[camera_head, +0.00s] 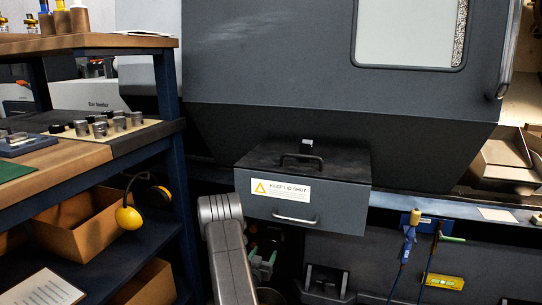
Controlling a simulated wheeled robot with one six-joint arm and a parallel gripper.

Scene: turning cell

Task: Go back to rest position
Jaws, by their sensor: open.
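My arm's grey link (228,255) rises from the bottom edge, left of centre, in front of the machine. My gripper (263,264) shows small and partly hidden just right of this link, below the grey drawer-like box. Its fingers have greenish tips and stand apart, with nothing visible between them. The rest of the arm is hidden or out of frame.
A grey box (345,212) labelled "KEEP LID SHUT" juts from the dark machine (270,60) close above my gripper. A shelved bench (90,155) with metal parts and cardboard boxes stands left. Yellow ear defenders (128,218) hang there. Blue tools (409,240) hang right.

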